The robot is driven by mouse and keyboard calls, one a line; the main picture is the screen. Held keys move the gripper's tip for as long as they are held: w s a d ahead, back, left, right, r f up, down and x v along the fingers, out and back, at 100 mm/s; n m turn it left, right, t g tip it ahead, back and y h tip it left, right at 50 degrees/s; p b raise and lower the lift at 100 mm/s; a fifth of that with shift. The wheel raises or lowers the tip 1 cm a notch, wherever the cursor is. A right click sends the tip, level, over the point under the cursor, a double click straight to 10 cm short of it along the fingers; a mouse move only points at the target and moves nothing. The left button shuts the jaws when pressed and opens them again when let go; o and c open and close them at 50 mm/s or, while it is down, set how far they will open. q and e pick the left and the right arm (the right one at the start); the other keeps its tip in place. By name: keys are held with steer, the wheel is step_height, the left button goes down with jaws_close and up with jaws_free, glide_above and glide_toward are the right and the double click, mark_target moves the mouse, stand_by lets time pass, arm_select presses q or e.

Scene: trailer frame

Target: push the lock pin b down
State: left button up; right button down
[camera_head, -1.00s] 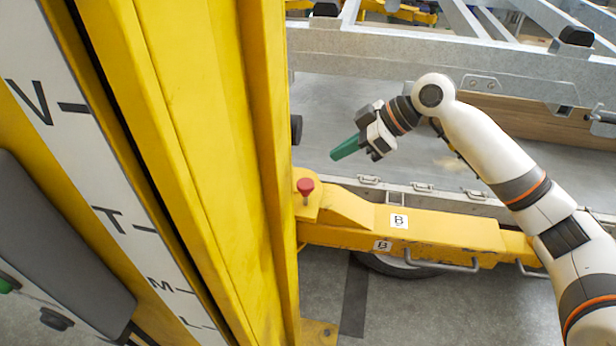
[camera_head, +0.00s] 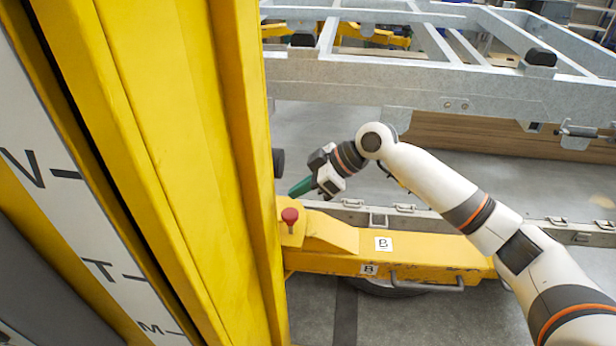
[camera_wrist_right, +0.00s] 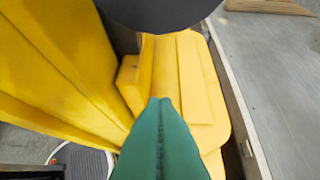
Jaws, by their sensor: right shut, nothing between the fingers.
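The lock pin b, a red-topped knob (camera_head: 290,215), stands upright on the near-left end of the yellow arm (camera_head: 420,255) that carries B labels. My right gripper (camera_head: 298,188) has green fingers and is above and slightly right of the pin in the head view, apart from it in the picture. Its fingers are pressed together and empty. In the right wrist view the shut green fingers (camera_wrist_right: 160,108) point over yellow metal (camera_wrist_right: 185,75). I cannot make out the pin there. My left gripper is not in view.
A tall yellow post (camera_head: 170,150) with a lettered white scale fills the left side. A grey metal trailer frame (camera_head: 400,85) crosses the back. A rail with latches (camera_head: 405,209) runs behind the yellow arm. Open grey floor (camera_head: 430,315) lies in front.

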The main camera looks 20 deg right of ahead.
mark_target(294, 219)
steer(key=f, duration=0.1)
steer(key=a+f+p, duration=0.1)
steer(key=f, duration=0.2)
steer(key=shift+w+a+f+p, duration=0.3)
steer(key=shift+a+f+p, duration=0.05)
steer(key=shift+a, duration=0.05)
steer(key=shift+w+a+f, duration=0.1)
steer(key=shift+a+f, duration=0.05)
steer(key=shift+f, duration=0.4)
steer(key=shift+f, duration=0.1)
step_height(294, 219, down, 4)
steer(key=b, duration=0.2)
steer(key=shift+b, duration=0.4)
steer(key=shift+r, duration=0.2)
